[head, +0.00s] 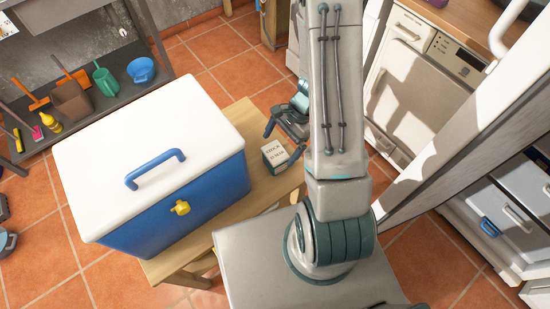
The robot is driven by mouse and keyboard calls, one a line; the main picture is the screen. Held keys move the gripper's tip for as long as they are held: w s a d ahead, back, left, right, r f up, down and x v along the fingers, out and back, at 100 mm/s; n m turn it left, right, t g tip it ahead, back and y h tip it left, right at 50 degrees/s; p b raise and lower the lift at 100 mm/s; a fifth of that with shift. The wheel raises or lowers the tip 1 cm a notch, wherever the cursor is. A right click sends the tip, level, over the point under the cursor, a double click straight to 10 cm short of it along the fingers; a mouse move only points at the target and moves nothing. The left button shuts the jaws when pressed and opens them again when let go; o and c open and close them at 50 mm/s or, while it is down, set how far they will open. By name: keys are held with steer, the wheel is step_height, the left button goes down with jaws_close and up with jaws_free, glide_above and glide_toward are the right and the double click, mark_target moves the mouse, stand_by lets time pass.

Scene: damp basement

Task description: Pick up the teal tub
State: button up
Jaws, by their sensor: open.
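I cannot clearly make out a teal tub; my arm hides part of the wooden table (232,122). A teal-green scoop-like container (104,82) stands on the dark shelf at the upper left, and I cannot tell if it is the tub. My gripper (282,146) is open, with its dark fingers spread over the right part of the table. A small white box with dark print (274,154) stands on the table close to the fingers. I cannot tell whether they touch it. Nothing shows held in the gripper.
A large blue cooler with a white lid (150,120) fills the table's left part. The dark shelf (100,106) holds a blue bowl (141,70), a brown bin (72,101) and small tools. A white appliance (415,75) and drawers (510,205) stand at the right.

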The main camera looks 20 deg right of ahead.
mark_target(278, 150)
steer(key=x, duration=0.5)
steer(key=shift+d+f, duration=0.1)
steer(key=shift+d, duration=0.05)
steer(key=c, duration=1.3)
